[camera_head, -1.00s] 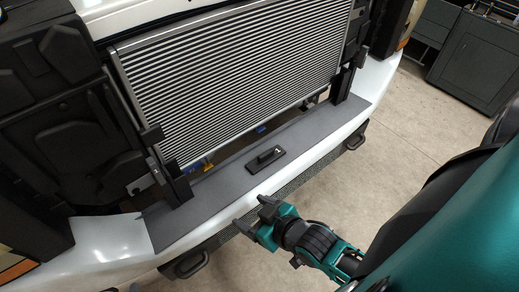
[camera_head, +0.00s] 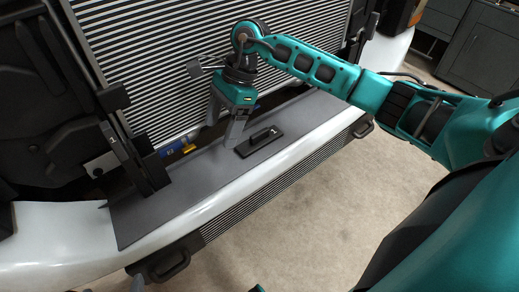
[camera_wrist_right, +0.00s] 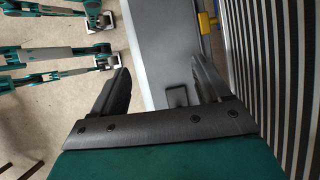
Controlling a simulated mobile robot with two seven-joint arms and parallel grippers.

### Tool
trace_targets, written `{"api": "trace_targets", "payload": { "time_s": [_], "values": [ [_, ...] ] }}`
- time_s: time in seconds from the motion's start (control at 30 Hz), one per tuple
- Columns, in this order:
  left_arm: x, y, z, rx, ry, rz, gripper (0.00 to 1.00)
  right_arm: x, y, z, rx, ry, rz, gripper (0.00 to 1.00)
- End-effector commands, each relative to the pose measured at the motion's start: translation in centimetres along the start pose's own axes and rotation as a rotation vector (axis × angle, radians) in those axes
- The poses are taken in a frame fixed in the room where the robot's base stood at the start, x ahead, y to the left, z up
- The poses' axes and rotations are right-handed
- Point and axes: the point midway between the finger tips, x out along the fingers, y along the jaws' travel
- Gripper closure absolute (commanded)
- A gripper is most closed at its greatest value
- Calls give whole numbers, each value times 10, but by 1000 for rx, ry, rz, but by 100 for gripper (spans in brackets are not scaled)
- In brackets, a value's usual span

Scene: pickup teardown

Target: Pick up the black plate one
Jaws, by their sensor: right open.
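The black plate (camera_head: 258,141) is a small flat rectangle with a raised bar handle and a small white mark like a 1. It lies on the grey strip (camera_head: 182,196) along the truck's front. My right gripper (camera_head: 224,128) points down, open and empty, just left of the plate in the head view, with one finger close to the plate's left end. In the right wrist view the plate (camera_wrist_right: 177,96) shows between the open fingers, nearer the right finger, partly hidden by the gripper body. Contact cannot be told. My left gripper is not clearly in view.
The ribbed radiator (camera_head: 160,70) stands right behind the strip and close to my right gripper. A black upright bracket (camera_head: 145,165) stands at the strip's left end. The white bumper (camera_head: 215,205) borders the front. Open floor (camera_head: 320,210) lies beyond it.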

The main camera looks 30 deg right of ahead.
Motion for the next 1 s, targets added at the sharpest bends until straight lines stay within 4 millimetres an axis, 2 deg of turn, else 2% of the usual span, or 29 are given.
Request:
{"api": "trace_targets", "payload": {
  "time_s": [0.03, 0.1, 0.2, 0.3, 0.37, 0.6, 0.87, 1.0],
  "values": [
    [7, 1, 7, 1, 3, 3, 0, -13, -10, -28, -32, 126, -17, 23],
    [9, 1, 8, 1, 3, 4, 0, -33, -16, -54, -55, 263, -19, 23],
    [11, 0, 7, 1, 8, 4, 0, -54, -19, -78, -66, 388, -16, 23],
    [12, 0, 5, 2, 16, 5, 0, -60, -20, -90, -65, 443, -9, 23],
    [13, 0, 6, 2, 17, 5, 0, -55, -20, -96, -65, 453, -6, 23],
    [17, 0, 14, 1, 15, 5, 0, -14, -20, -114, -65, 449, -7, 23],
    [19, 0, 21, -1, 7, 5, 0, 6, -20, -123, -67, 448, -8, 23],
    [22, 0, 27, -1, 5, 5, 0, 25, -18, -131, -65, 446, -7, 23]
  ]
}}
